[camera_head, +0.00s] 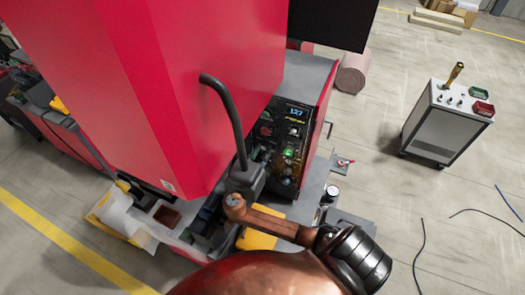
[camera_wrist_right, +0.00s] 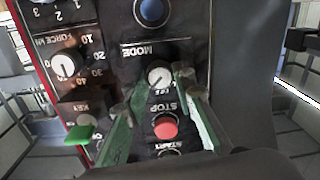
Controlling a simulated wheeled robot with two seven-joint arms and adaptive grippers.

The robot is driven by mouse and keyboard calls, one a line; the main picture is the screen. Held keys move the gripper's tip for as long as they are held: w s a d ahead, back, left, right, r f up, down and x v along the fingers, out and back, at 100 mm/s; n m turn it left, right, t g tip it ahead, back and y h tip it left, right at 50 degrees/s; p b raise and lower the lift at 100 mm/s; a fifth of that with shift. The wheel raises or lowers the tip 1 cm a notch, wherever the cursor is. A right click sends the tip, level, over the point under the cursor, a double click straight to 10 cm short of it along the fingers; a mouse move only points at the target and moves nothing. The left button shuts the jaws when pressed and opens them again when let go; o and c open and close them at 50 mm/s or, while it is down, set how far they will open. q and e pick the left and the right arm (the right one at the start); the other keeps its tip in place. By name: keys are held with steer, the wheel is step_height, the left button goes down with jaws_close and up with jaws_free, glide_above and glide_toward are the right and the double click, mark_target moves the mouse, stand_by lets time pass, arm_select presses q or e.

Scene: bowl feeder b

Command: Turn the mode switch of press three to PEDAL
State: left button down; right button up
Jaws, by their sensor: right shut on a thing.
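The mode switch (camera_wrist_right: 158,77) is a small round pale-faced knob under an upside-down MODE label on a dark panel in the right wrist view. The green-lined fingers of my right gripper (camera_wrist_right: 155,92) reach up from below, one on each side of the knob, and are shut on it. The setting is too small to read. In the head view the press's control panel (camera_head: 293,130) has a lit display. My right gripper (camera_head: 264,158) is at the panel's left side there, small and partly hidden. My left gripper is out of view.
A red STOP button (camera_wrist_right: 165,128) lies between the fingers. A force dial (camera_wrist_right: 66,65), a green key tag (camera_wrist_right: 83,135) and a blue button (camera_wrist_right: 152,10) are close by. The red press body (camera_head: 190,80) stands left of the panel. A grey cabinet (camera_head: 440,125) stands apart on the right.

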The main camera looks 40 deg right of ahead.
jaws_close()
steer(key=shift+f+b, duration=0.2)
steer(key=shift+b, duration=0.4)
steer(key=n+b, duration=0.2)
steer(key=b, duration=0.2)
steer(key=shift+f+b, duration=0.15)
steer(key=shift+b, duration=0.15)
arm_select(q)
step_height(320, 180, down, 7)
steer(key=b, duration=0.1)
arm_select(e)
steer(key=shift+n, duration=1)
steer(key=n, duration=0.2)
steer(key=shift+r+n, duration=0.35)
steer(key=shift+n, duration=0.05)
steer(key=n+p, duration=0.1)
steer(key=n, duration=0.2)
steer(key=shift+n+g+p, duration=0.3)
steer(key=n+p, duration=0.2)
steer(key=n, duration=0.2)
steer(key=shift+w+r, duration=0.1)
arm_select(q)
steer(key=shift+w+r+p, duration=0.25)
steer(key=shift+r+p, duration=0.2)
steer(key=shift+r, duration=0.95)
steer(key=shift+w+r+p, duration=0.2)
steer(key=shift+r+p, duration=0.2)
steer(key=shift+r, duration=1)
arm_select(e)
steer(key=shift+n, duration=1.6)
